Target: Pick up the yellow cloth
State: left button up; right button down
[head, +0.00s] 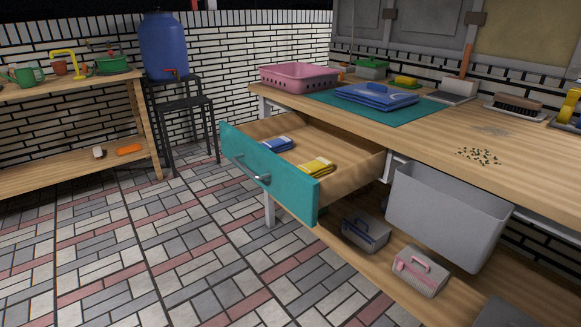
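The yellow cloth (316,167) lies folded inside the open drawer (269,176), towards the drawer's right front part. A folded blue cloth (276,145) lies in the same drawer, further left and apart from it. The drawer has a teal front with a metal handle (262,178) and is pulled out from under the workbench. Neither of my grippers shows in the head view.
The workbench (420,120) carries a pink basket (299,77), a folded blue item (376,97) on a green mat, and a brush (517,104). A grey bin (447,215) hangs right of the drawer. The tiled floor (150,250) in front is clear.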

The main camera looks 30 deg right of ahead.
aim_at(321, 166)
jog(key=z, duration=1.75)
